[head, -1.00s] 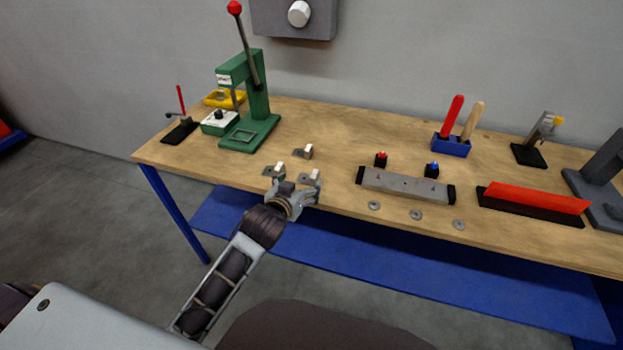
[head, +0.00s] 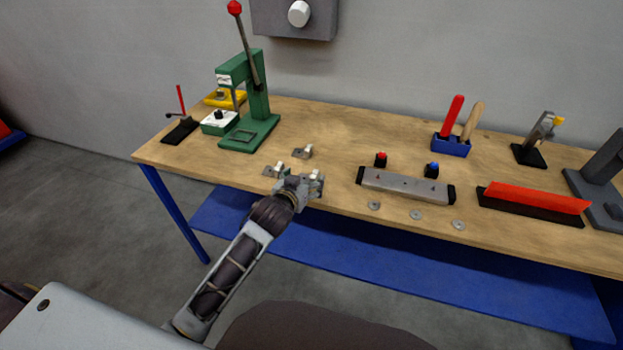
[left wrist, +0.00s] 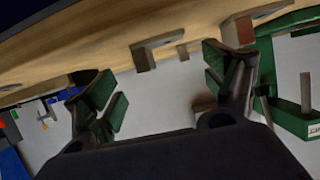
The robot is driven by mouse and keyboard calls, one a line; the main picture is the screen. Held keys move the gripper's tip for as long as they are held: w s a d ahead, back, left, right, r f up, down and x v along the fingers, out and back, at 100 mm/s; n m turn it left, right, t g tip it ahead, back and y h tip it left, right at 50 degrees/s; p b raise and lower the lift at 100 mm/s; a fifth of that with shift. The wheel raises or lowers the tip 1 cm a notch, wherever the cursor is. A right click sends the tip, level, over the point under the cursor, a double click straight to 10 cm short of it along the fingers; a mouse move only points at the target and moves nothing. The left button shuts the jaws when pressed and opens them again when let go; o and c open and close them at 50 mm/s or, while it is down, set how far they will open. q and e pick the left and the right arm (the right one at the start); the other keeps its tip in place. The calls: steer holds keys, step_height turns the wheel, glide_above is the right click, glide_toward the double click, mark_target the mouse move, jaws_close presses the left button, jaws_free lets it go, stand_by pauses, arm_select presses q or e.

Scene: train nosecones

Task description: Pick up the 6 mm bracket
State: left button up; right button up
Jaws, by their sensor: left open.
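Three small grey brackets with pale upright blocks are near the front left of the bench: a far one (head: 303,152), a left one (head: 273,170) and a right one (head: 317,177). I cannot tell which is the 6 mm one. My left gripper (head: 299,182) is open and empty at the bench's front edge, beside the right bracket and partly covering it. In the left wrist view, its green-padded fingers (left wrist: 163,85) are spread apart. One bracket (left wrist: 146,56) shows beyond the gap between them, and another (left wrist: 262,14) is by the right finger. My right gripper is out of view.
A green press (head: 258,100) stands behind the brackets to the left. A grey bar fixture (head: 405,186) lies to the right, with several washers in front. A blue tool holder (head: 451,146) and a red-topped block (head: 537,198) are further right.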

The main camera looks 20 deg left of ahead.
mark_target(307, 180)
arm_select(q)
steer(key=shift+a+x, duration=0.1)
steer(key=shift+x, duration=0.6)
steer(key=shift+a+x, duration=0.15)
steer(key=shift+x, duration=1.65)
steer(key=shift+r, duration=0.15)
steer(key=shift+c, duration=0.3)
steer(key=c, duration=1)
steer(key=shift+r, duration=0.1)
steer(key=shift+c, duration=0.2)
step_height(307, 180, up, 10)
steer(key=shift+p, duration=0.45)
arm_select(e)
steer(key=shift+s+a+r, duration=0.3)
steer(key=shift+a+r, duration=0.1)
